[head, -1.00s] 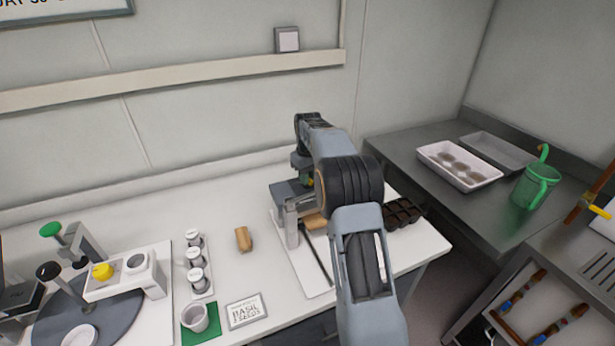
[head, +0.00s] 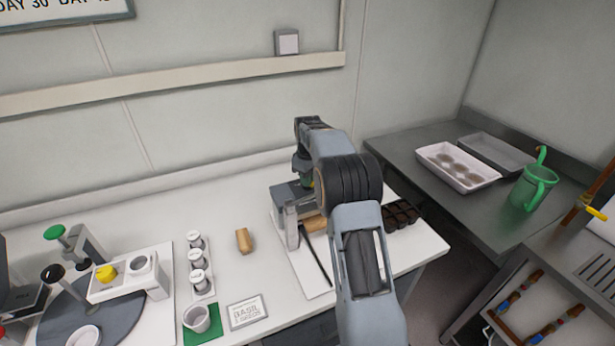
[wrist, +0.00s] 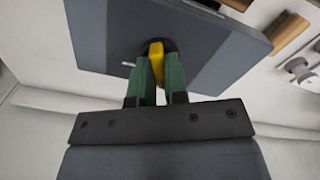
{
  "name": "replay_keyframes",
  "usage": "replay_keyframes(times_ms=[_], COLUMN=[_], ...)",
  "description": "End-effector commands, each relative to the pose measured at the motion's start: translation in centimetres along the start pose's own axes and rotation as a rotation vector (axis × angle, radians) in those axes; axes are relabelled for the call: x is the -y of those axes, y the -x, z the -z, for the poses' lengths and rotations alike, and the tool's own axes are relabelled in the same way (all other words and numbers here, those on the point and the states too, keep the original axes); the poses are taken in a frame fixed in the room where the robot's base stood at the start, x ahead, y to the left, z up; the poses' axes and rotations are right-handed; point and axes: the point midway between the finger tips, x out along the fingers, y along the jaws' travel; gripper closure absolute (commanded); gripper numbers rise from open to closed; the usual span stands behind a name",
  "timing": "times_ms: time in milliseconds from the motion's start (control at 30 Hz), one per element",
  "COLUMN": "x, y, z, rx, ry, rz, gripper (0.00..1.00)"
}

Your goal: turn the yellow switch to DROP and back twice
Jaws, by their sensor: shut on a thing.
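The yellow switch (wrist: 157,54) sits on a dark grey panel (wrist: 95,35) in the wrist view. My gripper (wrist: 157,76) has its two green fingers closed on the yellow switch, one on each side. A small pale pointer or pin shows at the left of the switch on the panel. The DROP marking cannot be read. In the head view the grey device (head: 290,192) stands on the white bench, and my arm hides the switch and most of my gripper there.
A wooden block (head: 243,241), several white-capped vials (head: 197,260) and a basil seed card (head: 247,312) lie left of the device. A dark cell tray (head: 402,215) is at its right. The bench behind the wooden block is clear.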

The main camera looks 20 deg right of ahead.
Motion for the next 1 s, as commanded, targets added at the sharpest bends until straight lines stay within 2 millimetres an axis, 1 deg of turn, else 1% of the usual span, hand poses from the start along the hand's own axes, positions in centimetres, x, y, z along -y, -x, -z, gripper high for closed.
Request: replay_keyframes(times_ms=[33,200,400,667,1000], x=[0.0,-0.01,-0.01,-0.01,0.0], y=[0.26,0.21,0.17,0.14,0.13], z=[0.04,0.06,0.06,0.08,0.1], rx=[-0.001,-0.002,-0.002,-0.002,-0.003], ry=[0.033,0.143,0.235,0.29,0.297], rz=[-0.001,-0.002,-0.002,-0.003,-0.003], gripper=[1.0,1.0,1.0,1.0,1.0])
